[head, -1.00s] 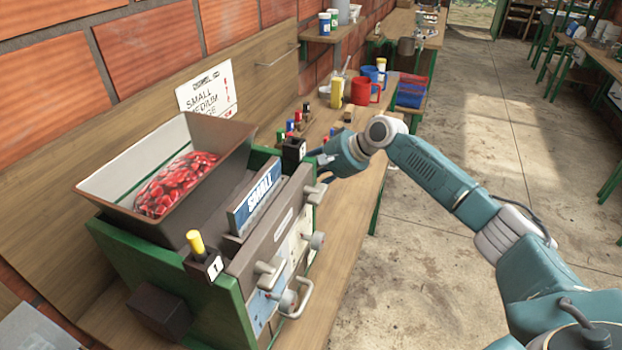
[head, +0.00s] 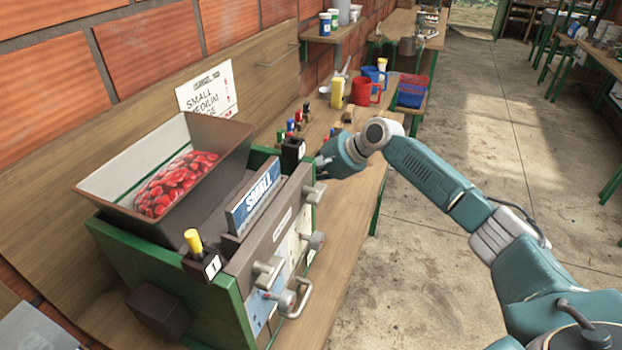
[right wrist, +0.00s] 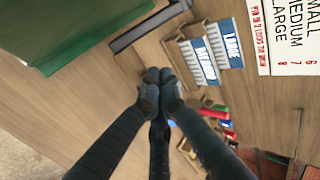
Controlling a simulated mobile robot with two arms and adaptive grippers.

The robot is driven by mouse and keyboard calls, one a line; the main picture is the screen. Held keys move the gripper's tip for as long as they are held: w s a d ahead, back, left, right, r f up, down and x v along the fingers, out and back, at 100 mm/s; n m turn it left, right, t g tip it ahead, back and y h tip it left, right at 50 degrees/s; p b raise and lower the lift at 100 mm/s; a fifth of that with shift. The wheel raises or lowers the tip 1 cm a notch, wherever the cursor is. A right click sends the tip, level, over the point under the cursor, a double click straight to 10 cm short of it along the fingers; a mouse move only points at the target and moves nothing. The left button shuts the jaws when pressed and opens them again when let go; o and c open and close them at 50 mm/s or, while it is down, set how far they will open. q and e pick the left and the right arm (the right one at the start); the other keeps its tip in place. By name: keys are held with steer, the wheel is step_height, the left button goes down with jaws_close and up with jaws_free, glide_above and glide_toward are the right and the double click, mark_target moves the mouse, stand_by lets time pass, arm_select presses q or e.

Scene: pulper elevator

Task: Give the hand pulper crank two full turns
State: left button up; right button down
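The hand pulper (head: 150,270) is a green machine on the wooden bench, with a hopper (head: 215,135) of red cherries on top and a SMALL plate (head: 255,196) on its front. My right gripper (head: 322,164) is just beyond the pulper's far end, its fingertips partly hidden. In the right wrist view its dark fingers (right wrist: 158,76) meet at the tips, with nothing visible between them. A dark bar (right wrist: 150,27), possibly the crank arm, lies just past the fingertips beside the green panel (right wrist: 70,30); contact is unclear. My left gripper is out of view.
Knobs (head: 268,270) and a grey handle (head: 300,300) stick out of the pulper's front. MEDIUM (right wrist: 198,62) and LARGE (right wrist: 226,44) plates stand in a rack near my gripper. A red mug (head: 362,92) and a yellow container (head: 337,93) stand farther along. Floor to the right is clear.

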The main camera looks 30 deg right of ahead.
steer(key=x, duration=0.3)
steer(key=shift+a, duration=0.1)
steer(key=shift+r, duration=0.1)
